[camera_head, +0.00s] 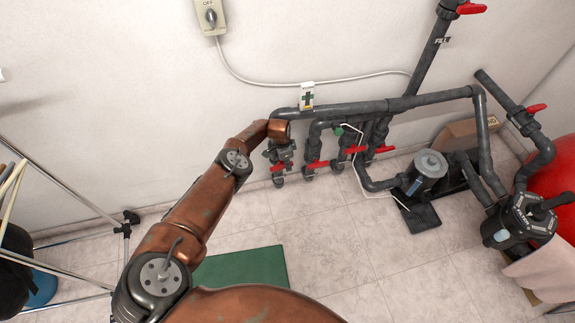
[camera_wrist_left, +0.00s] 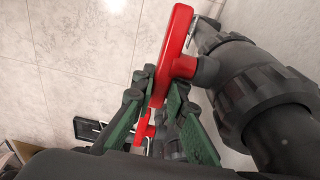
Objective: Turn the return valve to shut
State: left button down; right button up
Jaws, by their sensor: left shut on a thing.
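A row of red valve handles sits on the grey pipes by the back wall. My left gripper (camera_head: 283,156) is at the leftmost valve of this row. In the left wrist view, the left gripper (camera_wrist_left: 161,92) is shut on a red valve handle (camera_wrist_left: 179,40), its green-padded fingers on either side of it. This handle also shows in the head view (camera_head: 277,168), partly hidden by the gripper. Other red handles (camera_head: 318,164) (camera_head: 356,150) are to its right. I cannot read which one is the return valve. My right gripper is not in view.
A pump (camera_head: 428,170) and a black multiport valve (camera_head: 525,215) stand to the right, beside a red tank (camera_head: 556,185). A metal rack (camera_head: 65,190) is at the left. A green mat (camera_head: 243,267) lies on the tiled floor, which is otherwise mostly clear.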

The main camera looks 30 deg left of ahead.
pick_arm(q)
jog(key=c, duration=1.9)
grip_release()
jog(key=shift+c, duration=0.2)
jog(key=shift+a+r, duration=0.1)
jog(key=shift+r, duration=0.6)
notch_tip(320, 180, up, 10)
jog(key=s, duration=0.1)
jog(key=shift+a+r, duration=0.2)
jog(key=shift+a, duration=0.15)
